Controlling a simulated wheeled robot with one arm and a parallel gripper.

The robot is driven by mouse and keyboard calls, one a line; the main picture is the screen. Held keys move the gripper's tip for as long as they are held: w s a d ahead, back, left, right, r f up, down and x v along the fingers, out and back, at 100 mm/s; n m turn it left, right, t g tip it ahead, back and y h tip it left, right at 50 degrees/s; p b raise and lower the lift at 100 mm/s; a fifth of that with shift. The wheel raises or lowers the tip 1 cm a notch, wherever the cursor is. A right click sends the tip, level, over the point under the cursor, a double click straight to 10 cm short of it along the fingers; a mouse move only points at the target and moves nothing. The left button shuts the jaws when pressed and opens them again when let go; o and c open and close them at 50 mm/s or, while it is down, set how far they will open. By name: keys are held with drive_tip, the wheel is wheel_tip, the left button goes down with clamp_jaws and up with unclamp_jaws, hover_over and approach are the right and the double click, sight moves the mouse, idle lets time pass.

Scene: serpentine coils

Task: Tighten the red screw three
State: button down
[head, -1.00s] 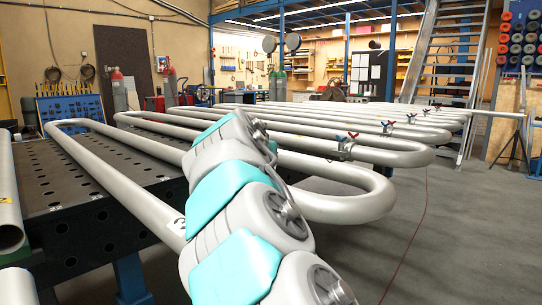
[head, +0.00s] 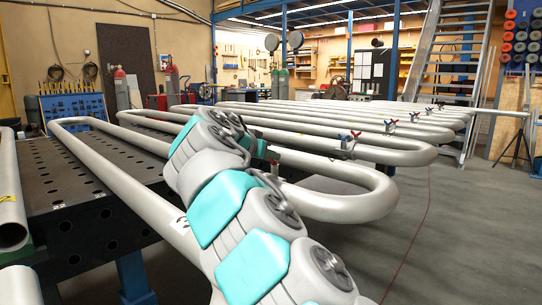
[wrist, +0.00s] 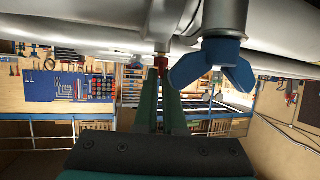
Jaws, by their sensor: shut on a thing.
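In the wrist view my gripper (wrist: 161,76) is shut, its two green fingertips closed on the red screw (wrist: 161,62). The screw shows as a small dark red piece beneath a metal stem, mostly covered by the fingers. Beside it on the right, a blue wing screw (wrist: 212,64) hangs from a grey clamp under the pipes and is apart from the fingers. In the head view my arm hides most of this clamp, and the grip cannot be made out there. Other clamps with red and blue screws (head: 349,140) sit on coils farther back.
Grey serpentine pipes (head: 345,205) extend over the dark perforated table (head: 70,190), their bends overhanging its right side. An open pipe end (head: 12,235) lies at the left. Metal stairs (head: 455,70) stand at the back right. The floor (head: 460,240) at the right is clear.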

drive_tip(key=shift+r, duration=0.15)
idle(0.4)
drive_tip(key=c, duration=1)
unclamp_jaws()
drive_tip(key=shift+h, duration=0.3)
drive_tip(key=shift+a, duration=0.1)
drive_tip(key=b+v, duration=0.1)
drive_tip(key=v, duration=0.6)
drive_tip(key=shift+s+a+r, duration=0.1)
drive_tip(key=shift+s+a, duration=0.1)
drive_tip(key=shift+s, duration=0.1)
drive_tip(key=shift+o, duration=0.4)
